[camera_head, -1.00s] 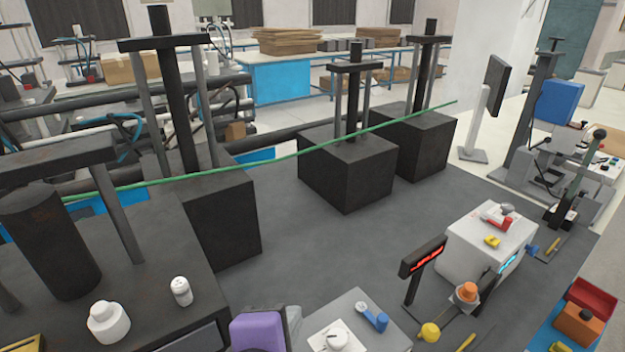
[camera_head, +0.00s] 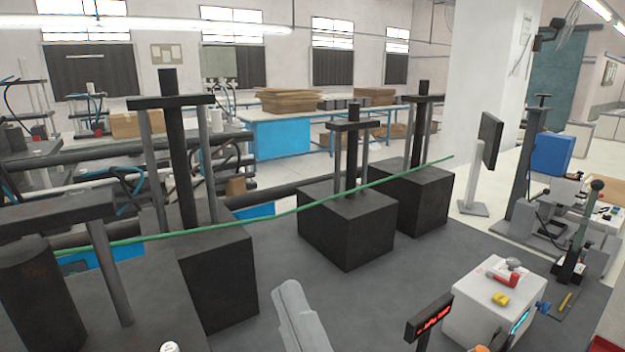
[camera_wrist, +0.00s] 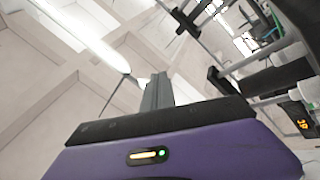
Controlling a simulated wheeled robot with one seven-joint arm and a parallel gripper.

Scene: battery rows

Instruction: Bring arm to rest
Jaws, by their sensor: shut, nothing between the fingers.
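My gripper (camera_wrist: 158,82) shows in the wrist view as grey fingers closed together, beyond a dark bar and a purple body with a small lit indicator. Nothing is held between the fingers. The wrist view looks up at the pale ceiling, with a long lamp at the upper left. In the head view a light grey piece (camera_head: 300,315), which looks like the fingers of my gripper, rises from the bottom edge, pointing up. The rest of my arm is out of view there.
Black blocks with posts (camera_head: 347,230) stand along the grey bench. A green line (camera_head: 290,211) runs across in front of the posts. A white box (camera_head: 490,315) with red and yellow items and a red-lit display (camera_head: 432,318) stand at the lower right. Bare grey surface lies between.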

